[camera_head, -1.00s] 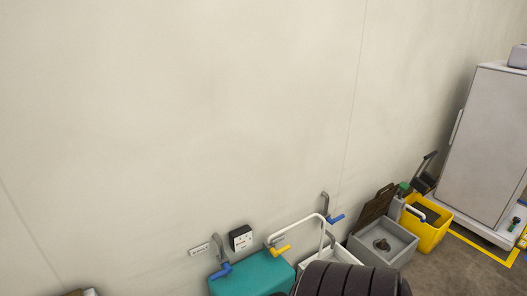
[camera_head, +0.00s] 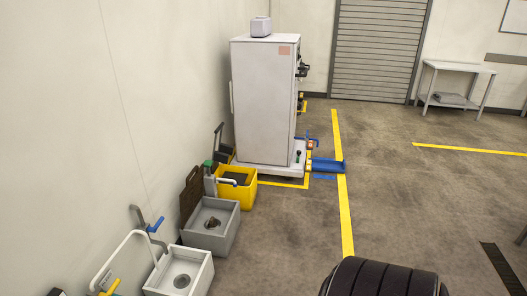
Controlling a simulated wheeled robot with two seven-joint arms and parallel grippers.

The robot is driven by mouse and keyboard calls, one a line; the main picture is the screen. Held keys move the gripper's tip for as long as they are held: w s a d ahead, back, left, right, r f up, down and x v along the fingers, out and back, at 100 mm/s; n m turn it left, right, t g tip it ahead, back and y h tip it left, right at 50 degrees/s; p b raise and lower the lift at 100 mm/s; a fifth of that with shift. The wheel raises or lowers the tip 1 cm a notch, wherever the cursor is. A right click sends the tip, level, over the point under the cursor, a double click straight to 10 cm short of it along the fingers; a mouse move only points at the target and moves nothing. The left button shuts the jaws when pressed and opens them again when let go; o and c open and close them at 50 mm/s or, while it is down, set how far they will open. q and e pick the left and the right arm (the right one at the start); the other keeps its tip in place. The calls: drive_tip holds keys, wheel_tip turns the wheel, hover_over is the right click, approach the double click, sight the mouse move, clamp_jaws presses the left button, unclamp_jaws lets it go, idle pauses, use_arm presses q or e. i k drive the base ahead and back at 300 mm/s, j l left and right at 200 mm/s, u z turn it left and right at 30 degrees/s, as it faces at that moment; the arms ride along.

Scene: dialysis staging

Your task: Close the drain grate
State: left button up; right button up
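A grey floor basin (camera_head: 226,240) stands by the left wall with a dark round drain fitting (camera_head: 211,222) inside. A brown grate (camera_head: 190,196) stands upright at its wall side, leaning near the wall, so the basin's top is open. Whether the grate is hinged to the basin is too small to tell. Neither of my grippers is in view.
A white basin (camera_head: 205,279) stands nearer, with a white pipe (camera_head: 120,254) and blue-handled tap (camera_head: 155,225). A yellow bucket (camera_head: 246,195) and tall grey cabinet (camera_head: 262,105) stand beyond. A dark floor grating (camera_head: 503,267) lies at right.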

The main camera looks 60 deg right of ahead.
sight(192, 193)
drive_tip(key=z, duration=1.3)
drive_tip(key=u, duration=0.65)
drive_tip(key=i+l+u, duration=0.3)
drive_tip(key=l+u, duration=0.25)
drive_tip(key=i+l+u, duration=0.3)
drive_tip(key=l+u, duration=0.25)
drive_tip(key=l, duration=0.1)
